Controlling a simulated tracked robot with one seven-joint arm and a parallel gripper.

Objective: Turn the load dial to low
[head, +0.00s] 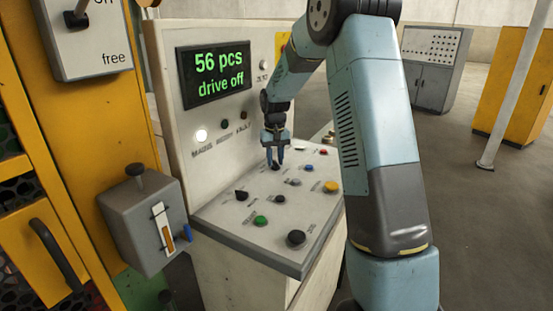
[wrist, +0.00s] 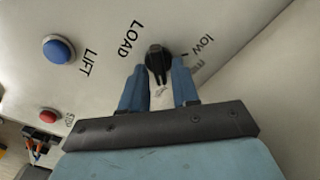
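The load dial (wrist: 158,58) is a black knob on the pale panel, between the word LOAD and the word low in the wrist view. A short dark tick lies between it and "low". Its narrow grip runs roughly up and down in that view; I cannot tell surely which end points. In the head view the dial (head: 276,167) is a dark spot under my fingertips. My gripper (wrist: 160,72) has its two blue fingers apart, one on each side of the dial, with small gaps seeming to show. My gripper (head: 275,160) points down at the console in the head view.
A blue button (wrist: 58,50) marked LIFT and a red button (wrist: 48,116) sit nearby. The sloped console (head: 228,217) also carries a green button (head: 260,221), a yellow button (head: 331,187) and black knobs. A screen (head: 215,73) reading "56 pcs drive off" stands behind.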

